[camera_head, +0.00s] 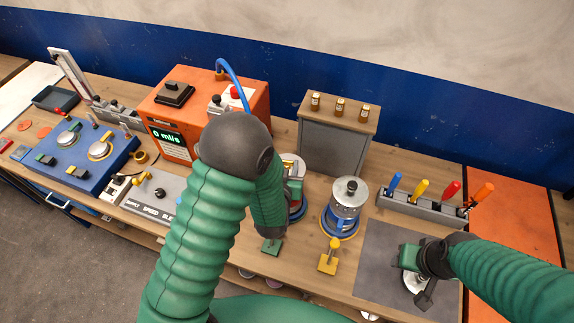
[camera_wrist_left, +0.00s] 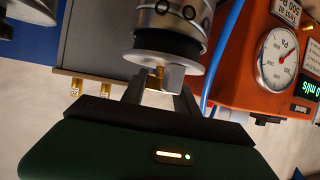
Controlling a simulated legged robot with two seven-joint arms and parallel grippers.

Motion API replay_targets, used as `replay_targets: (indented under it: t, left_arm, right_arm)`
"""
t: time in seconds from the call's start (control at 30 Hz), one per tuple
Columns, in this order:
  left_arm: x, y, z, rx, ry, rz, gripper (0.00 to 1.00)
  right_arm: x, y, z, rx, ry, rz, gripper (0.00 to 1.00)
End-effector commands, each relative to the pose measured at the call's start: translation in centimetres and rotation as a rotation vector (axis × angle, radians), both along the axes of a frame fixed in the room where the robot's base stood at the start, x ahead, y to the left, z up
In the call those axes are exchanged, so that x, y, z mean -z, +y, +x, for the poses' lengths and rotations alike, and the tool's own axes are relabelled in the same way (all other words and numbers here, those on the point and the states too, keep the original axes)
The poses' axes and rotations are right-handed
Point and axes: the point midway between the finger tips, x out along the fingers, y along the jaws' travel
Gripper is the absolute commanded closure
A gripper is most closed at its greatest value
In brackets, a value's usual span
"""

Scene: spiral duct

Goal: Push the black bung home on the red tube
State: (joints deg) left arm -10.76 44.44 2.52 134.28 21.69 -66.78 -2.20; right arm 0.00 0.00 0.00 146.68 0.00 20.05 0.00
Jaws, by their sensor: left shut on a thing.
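My left gripper (camera_wrist_left: 160,95) is shut on a small brass-and-grey stem that joins a pale disc (camera_wrist_left: 150,63). Against the disc sits a black piece (camera_wrist_left: 168,42), which looks like the bung, at the end of a silvery canister (camera_wrist_left: 172,18); the wrist view is upside down. In the head view, my left forearm hides most of this canister; a red part (camera_head: 298,207) shows beside the arm. Whether this is the red tube I cannot tell. My right gripper (camera_head: 411,272) is over a grey mat by a whitish object (camera_head: 414,283); its jaws are unclear.
A blue-banded canister (camera_head: 345,205) stands right of my left arm, with a yellow valve (camera_head: 330,257) in front. A grey cabinet (camera_head: 333,150) and orange meter box (camera_head: 180,115) stand behind. A tool rack (camera_head: 420,208) stands at right. The grey mat (camera_head: 375,260) has free room.

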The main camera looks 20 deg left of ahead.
Motion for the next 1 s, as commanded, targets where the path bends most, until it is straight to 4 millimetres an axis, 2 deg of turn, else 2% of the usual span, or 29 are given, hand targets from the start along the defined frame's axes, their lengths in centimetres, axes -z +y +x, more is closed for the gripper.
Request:
replay_targets:
  t: [0.87,0.9,1.0]
  left_arm:
    - [2.4,0.0,0.0,0.0,0.001,0.0,1.0]
    - [2.3,0.0,0.0,0.0,0.001,0.0,0.62]
    - [2.2,0.0,0.0,0.0,0.001,0.0,0.48]
  right_arm:
    - [2.2,0.0,0.0,0.0,0.0,0.0,0.51]
    - [2.2,0.0,0.0,0.0,0.0,0.0,0.51]
    - [2.1,0.0,0.0,0.0,0.0,0.0,0.51]
